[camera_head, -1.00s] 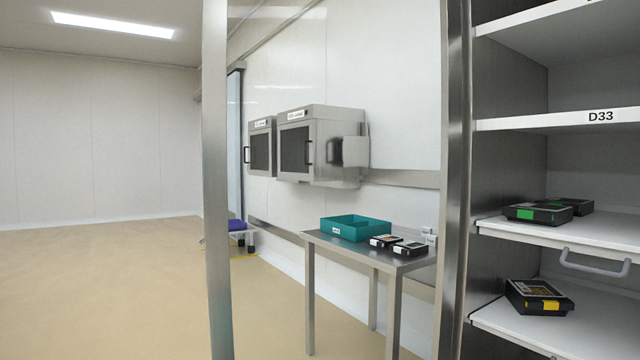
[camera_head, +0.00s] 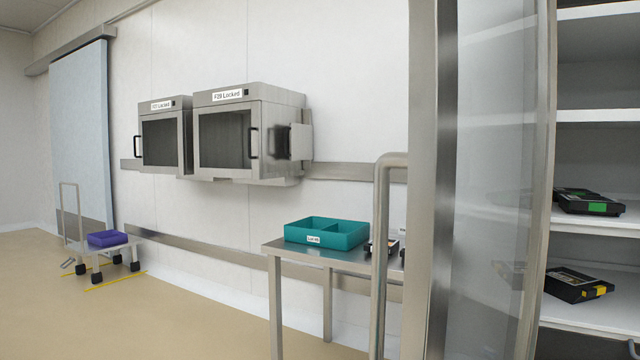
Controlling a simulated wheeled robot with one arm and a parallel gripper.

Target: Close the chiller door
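The chiller door stands open at the right of the head view, seen at a steep angle. It has a steel frame (camera_head: 431,200) and a clear pane (camera_head: 491,190). A bent tubular steel handle (camera_head: 382,250) stands out at the left of its frame. To the right of the door, the chiller's white shelves (camera_head: 600,122) show uncovered. A black pack with a green label (camera_head: 590,204) and one with a yellow label (camera_head: 577,286) lie on them. My gripper is not in view.
A steel table (camera_head: 300,257) with a teal divided tray (camera_head: 327,235) stands behind the handle. Two wall cabinets (camera_head: 246,92) marked "Locked" hang above. A low cart (camera_head: 105,250) with a purple bin (camera_head: 107,239) stands far left. The floor at left is clear.

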